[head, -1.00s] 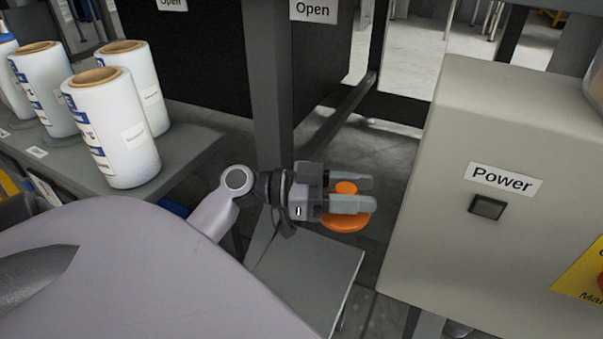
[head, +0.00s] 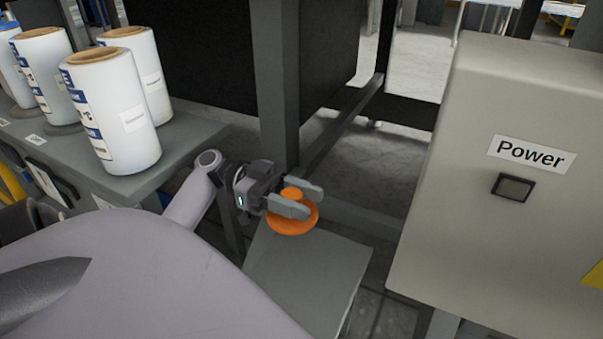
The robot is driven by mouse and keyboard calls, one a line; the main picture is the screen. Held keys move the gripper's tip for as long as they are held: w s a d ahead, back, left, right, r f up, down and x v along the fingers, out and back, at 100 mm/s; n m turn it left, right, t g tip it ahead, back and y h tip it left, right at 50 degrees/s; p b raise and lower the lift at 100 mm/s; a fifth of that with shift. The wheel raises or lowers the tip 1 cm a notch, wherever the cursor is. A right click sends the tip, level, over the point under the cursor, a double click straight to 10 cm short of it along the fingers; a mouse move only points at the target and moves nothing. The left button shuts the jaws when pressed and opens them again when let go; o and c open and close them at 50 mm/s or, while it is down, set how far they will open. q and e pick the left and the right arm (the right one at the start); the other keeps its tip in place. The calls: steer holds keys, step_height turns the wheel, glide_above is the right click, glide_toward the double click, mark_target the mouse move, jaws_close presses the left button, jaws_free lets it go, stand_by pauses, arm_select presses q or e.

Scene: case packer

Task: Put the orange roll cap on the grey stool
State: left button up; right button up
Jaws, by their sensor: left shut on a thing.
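The orange roll cap (head: 293,222) is a round disc with a raised knob, in the middle of the head view. My left gripper (head: 305,198) is shut on its knob, one finger on each side. The grey stool (head: 310,275) has a flat square top below the gripper. The cap appears over the far part of the stool top; I cannot tell whether it touches it. The near left of the stool is hidden by my own arm. My right gripper is not in view.
A grey cabinet (head: 480,240) with a "Power" label and a dark button stands close on the right. Several white film rolls (head: 112,115) stand on a dark grey shelf (head: 185,150) at the left. A grey post (head: 277,80) rises just behind the gripper.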

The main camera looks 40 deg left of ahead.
arm_select(q)
step_height(320, 180, down, 11)
steer(key=b, duration=0.3)
steer(key=shift+f+b, duration=0.2)
steer(key=shift+b, duration=0.2)
steer(key=shift+r, duration=0.1)
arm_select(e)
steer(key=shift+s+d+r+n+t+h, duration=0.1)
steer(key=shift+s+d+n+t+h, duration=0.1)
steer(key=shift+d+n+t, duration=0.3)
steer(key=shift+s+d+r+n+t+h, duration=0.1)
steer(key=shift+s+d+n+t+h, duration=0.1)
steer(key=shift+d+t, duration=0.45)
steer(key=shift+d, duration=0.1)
